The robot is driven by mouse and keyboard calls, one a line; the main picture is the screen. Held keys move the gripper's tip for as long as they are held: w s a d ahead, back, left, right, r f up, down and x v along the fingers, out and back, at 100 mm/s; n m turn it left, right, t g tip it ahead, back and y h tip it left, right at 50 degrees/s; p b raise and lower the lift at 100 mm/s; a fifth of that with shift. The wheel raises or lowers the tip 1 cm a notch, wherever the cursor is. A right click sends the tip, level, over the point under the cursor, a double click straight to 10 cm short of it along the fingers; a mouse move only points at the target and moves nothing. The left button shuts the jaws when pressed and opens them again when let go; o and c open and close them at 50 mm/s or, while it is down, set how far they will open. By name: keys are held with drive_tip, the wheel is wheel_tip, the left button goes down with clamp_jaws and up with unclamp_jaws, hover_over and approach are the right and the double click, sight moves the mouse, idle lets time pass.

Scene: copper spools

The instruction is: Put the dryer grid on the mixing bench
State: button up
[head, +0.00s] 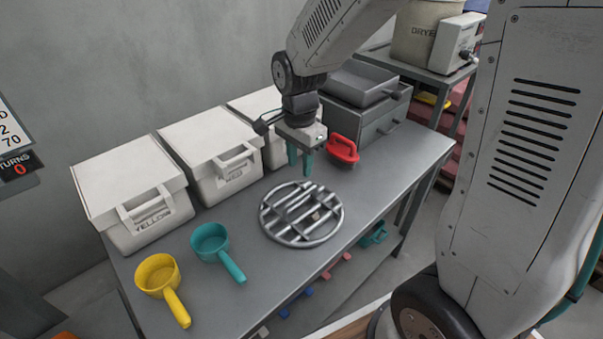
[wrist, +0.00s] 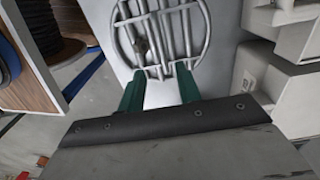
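The dryer grid (head: 301,213), a round grey metal grate, lies flat on the grey mixing bench (head: 262,288), near the middle of its front part. In the wrist view the grid (wrist: 160,28) shows ahead of my fingertips, partly cut off by the top edge. My gripper (head: 299,163) has green fingers pointing down and is above the bench, behind the grid in the head view. In the wrist view its fingers (wrist: 158,88) are spread apart with nothing between them. The gripper is open and apart from the grid.
White lidded boxes (head: 130,190) line the wall side. A yellow scoop (head: 158,275) and a teal scoop (head: 210,243) lie at the left. A red-handled item (head: 343,150) and a grey drawer unit (head: 365,115) stand at the right. A dryer (head: 425,30) stands behind.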

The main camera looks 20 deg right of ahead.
drive_tip(key=s+d+r+n, duration=0.1)
drive_tip(key=s+r+n, duration=0.3)
drive_tip(key=s, duration=0.3)
drive_tip(key=s+d+r+n, duration=0.1)
drive_tip(key=s+r+n, duration=0.4)
drive_tip(key=s, duration=0.2)
drive_tip(key=s+d+r+n+t, duration=0.1)
drive_tip(key=s+r+n, duration=0.3)
drive_tip(key=s, duration=0.4)
drive_tip(key=shift+r+n, duration=0.15)
drive_tip(key=shift+n, duration=0.55)
